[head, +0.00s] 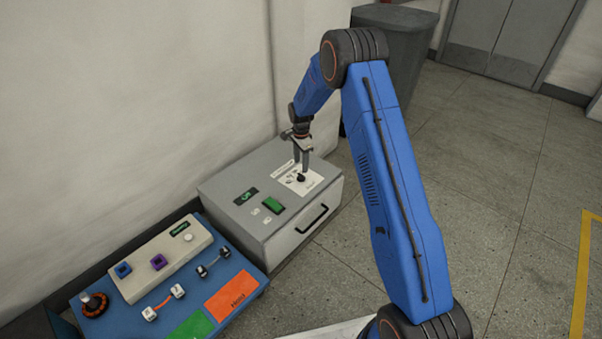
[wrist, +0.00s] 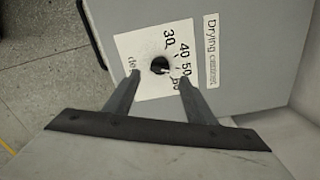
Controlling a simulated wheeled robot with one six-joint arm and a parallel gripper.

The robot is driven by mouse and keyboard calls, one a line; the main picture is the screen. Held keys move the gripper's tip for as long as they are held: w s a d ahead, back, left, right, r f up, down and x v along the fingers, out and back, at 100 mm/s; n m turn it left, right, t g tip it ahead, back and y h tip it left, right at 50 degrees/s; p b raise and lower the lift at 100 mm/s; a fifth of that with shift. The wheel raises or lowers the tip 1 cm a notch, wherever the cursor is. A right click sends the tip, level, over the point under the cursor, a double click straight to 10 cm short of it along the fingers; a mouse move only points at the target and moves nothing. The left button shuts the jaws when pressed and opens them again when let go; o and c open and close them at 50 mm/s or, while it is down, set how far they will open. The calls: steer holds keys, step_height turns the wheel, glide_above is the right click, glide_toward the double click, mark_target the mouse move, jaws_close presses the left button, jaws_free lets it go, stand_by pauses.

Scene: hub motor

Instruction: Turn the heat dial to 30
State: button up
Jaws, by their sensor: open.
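The heat dial is a small black knob (wrist: 159,65) on a white label on top of the grey drying cabinet (wrist: 245,50). In the wrist view the label shows 30, 40, 50 and a partly hidden number around the knob, with a word at its left edge. A small light mark shows on the knob's lower right, but I cannot clearly read its setting. My gripper (wrist: 157,74) is open, with one finger on each side of the knob. In the head view my gripper (head: 301,172) points down at the dial (head: 301,178). Contact cannot be told.
The cabinet's top also has a green button (head: 273,205) and a small display (head: 246,196); a black handle (head: 312,219) is on its front. A blue board (head: 245,258) with parts lies at the left. A wall is behind; a grey bin (head: 408,50) stands beyond.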

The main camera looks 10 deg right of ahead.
mark_target(301, 174)
steer(key=shift+f, duration=3.05)
steer(key=c, duration=1)
